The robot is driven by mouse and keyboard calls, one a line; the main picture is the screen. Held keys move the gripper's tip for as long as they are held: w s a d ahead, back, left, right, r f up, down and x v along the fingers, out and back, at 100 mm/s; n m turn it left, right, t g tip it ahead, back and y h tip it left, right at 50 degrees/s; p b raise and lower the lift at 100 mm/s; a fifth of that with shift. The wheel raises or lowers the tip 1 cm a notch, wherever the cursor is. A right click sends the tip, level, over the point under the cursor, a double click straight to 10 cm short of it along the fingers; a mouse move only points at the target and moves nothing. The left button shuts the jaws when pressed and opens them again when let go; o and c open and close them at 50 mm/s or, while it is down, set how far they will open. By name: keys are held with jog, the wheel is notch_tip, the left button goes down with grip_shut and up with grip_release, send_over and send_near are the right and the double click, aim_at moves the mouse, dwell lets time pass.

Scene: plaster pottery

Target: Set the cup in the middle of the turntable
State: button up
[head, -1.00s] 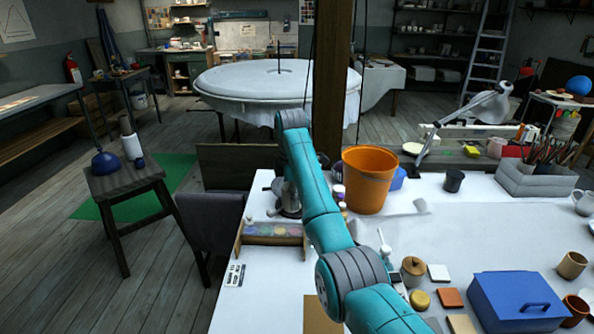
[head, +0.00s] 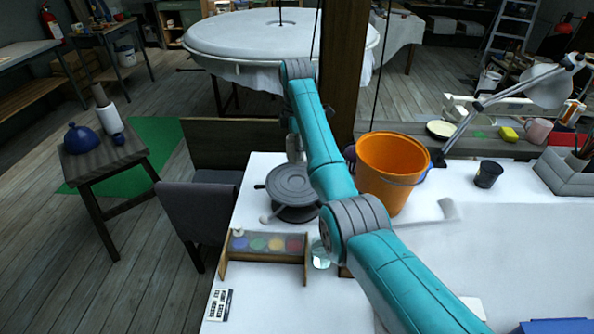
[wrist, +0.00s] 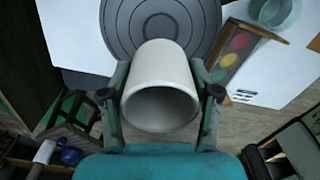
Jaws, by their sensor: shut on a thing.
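The cup (wrist: 160,72) is plain and off-white; in the wrist view its open mouth faces the camera. My gripper (wrist: 160,85) is shut on it, one finger on each side. The turntable (head: 292,184) is a dark grey round disc with rings, near the left end of the white table. In the wrist view the turntable (wrist: 118,22) shows beyond the cup, which covers part of its edge. I cannot tell the gap between them. In the head view my arm mostly hides the gripper and cup, behind the turntable.
A paint rack (head: 266,246) and a glass jar (head: 320,254) stand in front of the turntable. An orange bucket (head: 390,172) stands to its right, near a wooden post (head: 344,70). A grey chair (head: 200,212) is at the table's left edge.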

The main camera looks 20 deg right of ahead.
notch_tip(320, 180, down, 8)
jog(key=shift+f, duration=0.25)
jog(key=shift+f, duration=0.3)
jog(key=o, duration=1.3)
jog(key=shift+c, duration=0.2)
